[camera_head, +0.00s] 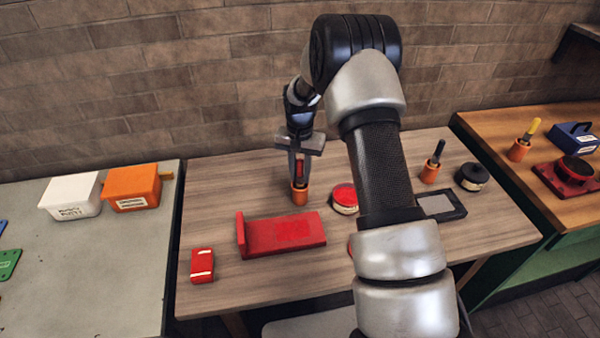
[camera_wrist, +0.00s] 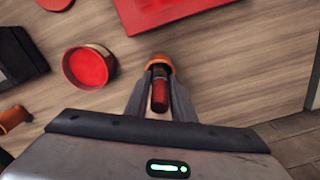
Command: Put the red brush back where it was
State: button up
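The red brush (camera_wrist: 160,94) stands upright with its lower end in an orange cup (camera_head: 299,196), and its red handle also shows in the head view (camera_head: 300,169). The cup is on the wooden table, and its rim shows in the wrist view (camera_wrist: 158,60). My gripper (camera_head: 298,168) points down over the cup. Its two fingers lie close along both sides of the brush handle, with no clear gap, so it looks shut on the brush. The brush's bristles are hidden in the cup.
A round red-topped tin (camera_head: 344,196) stands right of the cup. A red stand (camera_head: 285,234) and a red box (camera_head: 202,265) lie nearer. Another orange cup with a black-handled brush (camera_head: 430,172) and a dark tin (camera_head: 472,177) stand at right. The table left of the cup is clear.

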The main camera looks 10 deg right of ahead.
jog(key=shift+o, duration=1)
